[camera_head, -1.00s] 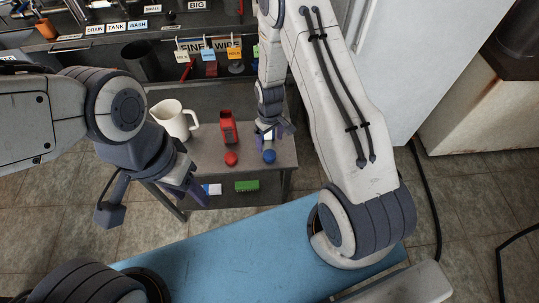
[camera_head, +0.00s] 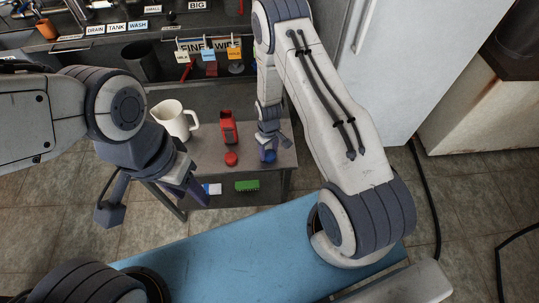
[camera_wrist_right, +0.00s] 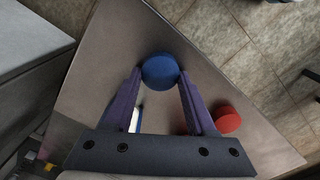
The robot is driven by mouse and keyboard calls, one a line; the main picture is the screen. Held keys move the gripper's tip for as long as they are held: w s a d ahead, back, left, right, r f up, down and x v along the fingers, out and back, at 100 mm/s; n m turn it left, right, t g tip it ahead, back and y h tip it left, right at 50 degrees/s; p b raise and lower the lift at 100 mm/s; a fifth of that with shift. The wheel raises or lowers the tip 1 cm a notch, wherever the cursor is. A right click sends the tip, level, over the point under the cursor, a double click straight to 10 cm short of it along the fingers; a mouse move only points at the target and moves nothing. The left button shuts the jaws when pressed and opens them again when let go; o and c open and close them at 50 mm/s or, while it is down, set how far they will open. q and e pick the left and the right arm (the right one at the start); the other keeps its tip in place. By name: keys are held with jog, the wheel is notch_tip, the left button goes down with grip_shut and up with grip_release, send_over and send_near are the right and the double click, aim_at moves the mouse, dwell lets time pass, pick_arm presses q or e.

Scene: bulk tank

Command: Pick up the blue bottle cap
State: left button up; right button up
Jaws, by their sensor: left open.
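The blue bottle cap (camera_wrist_right: 160,71) is a round blue disc on the small metal table. In the head view it shows as a blue spot (camera_head: 267,156) near the table's front edge. My right gripper (camera_wrist_right: 161,76) is over it, one purple finger on each side of the cap. Whether the fingers press on it cannot be told. My left gripper (camera_head: 190,193) is open and empty, left of the table's front. A red cap (camera_head: 231,158) lies left of the blue one, outside my right fingers in the wrist view (camera_wrist_right: 227,119).
A red bottle (camera_head: 228,127) and a cream jug (camera_head: 173,120) stand on the metal table (camera_head: 207,150). A green item (camera_head: 247,185) sits on its lower shelf. A sink counter with hanging tags is behind, and a pale cabinet (camera_head: 385,60) stands to the right.

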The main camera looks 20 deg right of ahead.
jog(key=c, duration=0.4)
